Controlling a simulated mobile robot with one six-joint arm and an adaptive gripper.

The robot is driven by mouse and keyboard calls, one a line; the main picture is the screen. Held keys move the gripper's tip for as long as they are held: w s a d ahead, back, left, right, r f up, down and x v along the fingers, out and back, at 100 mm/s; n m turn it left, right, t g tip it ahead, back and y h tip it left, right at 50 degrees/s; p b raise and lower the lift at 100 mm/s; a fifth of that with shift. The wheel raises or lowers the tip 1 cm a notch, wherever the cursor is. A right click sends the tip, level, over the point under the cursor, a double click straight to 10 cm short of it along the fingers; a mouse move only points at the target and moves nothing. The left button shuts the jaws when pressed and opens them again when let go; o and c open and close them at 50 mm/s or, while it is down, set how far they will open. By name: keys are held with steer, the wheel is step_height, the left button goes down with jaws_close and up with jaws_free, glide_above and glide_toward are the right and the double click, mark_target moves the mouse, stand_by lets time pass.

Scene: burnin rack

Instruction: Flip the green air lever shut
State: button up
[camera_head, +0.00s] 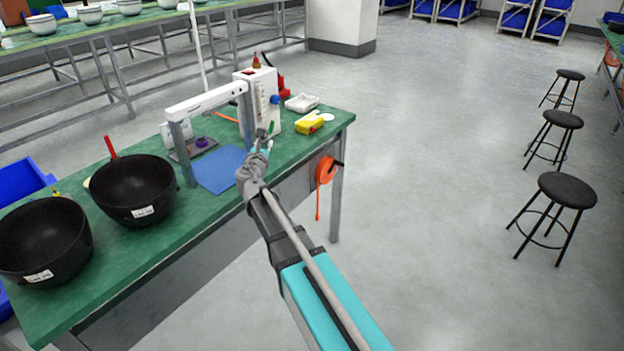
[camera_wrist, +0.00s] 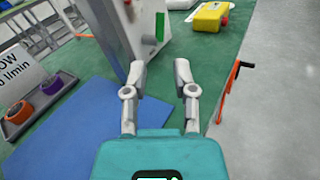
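The green air lever (camera_wrist: 160,26) shows in the wrist view as an upright green bar on the side of a pale box (camera_wrist: 128,28). Nothing shows between the fingers. In the head view my gripper (camera_head: 262,138) is close to the box's lower front.
A blue mat (camera_head: 220,168) lies on the green table (camera_head: 215,215) beside a white frame (camera_head: 207,100). A yellow box (camera_head: 309,123) stands right of the pale box. Two black bowls (camera_head: 133,187) stand at left.

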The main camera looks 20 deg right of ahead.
steer(key=s+d+f+m+g+p, duration=0.1)
steer(key=s+d+m+g+p, duration=0.4)
steer(key=s+m, duration=0.3)
steer(key=s+d+f+m+g+p, duration=0.2)
steer(key=s+d+m+g+p, duration=0.2)
steer(key=s+m, duration=0.5)
steer(key=shift+s+d+m+g+p, duration=0.15)
steer(key=shift+d+m+g+p, duration=0.25)
steer(key=shift+d+m+g, duration=0.95)
steer(key=shift+a+m+t, duration=0.35)
steer(key=shift+a, duration=0.3)
steer(key=w+a+n+t+b, duration=0.3)
steer(key=w+n, duration=0.2)
steer(key=n, duration=0.1)
steer(key=w+a+r+n+t+b, duration=0.1)
steer(key=w+a+n+t+b, duration=0.2)
steer(key=w+n, duration=0.3)
steer(key=w+a+n+t+h+b, duration=0.1)
steer(key=w+a+n+t+b, duration=0.2)
steer(key=w+n+t+b, duration=0.1)
steer(key=shift+w+a+r+n+b, duration=0.2)
steer(key=shift+w+n+b, duration=0.15)
steer(key=shift+w+n, duration=0.25)
steer(key=shift+w+a+r+n+b, duration=0.1)
steer(key=shift+w+a+n+b, duration=0.15)
steer(key=shift+w+n, duration=0.3)
steer(key=shift+w+a+r+n+t, duration=0.2)
steer(key=shift+w+a+n+t, duration=0.15)
steer(key=shift+n, duration=0.2)
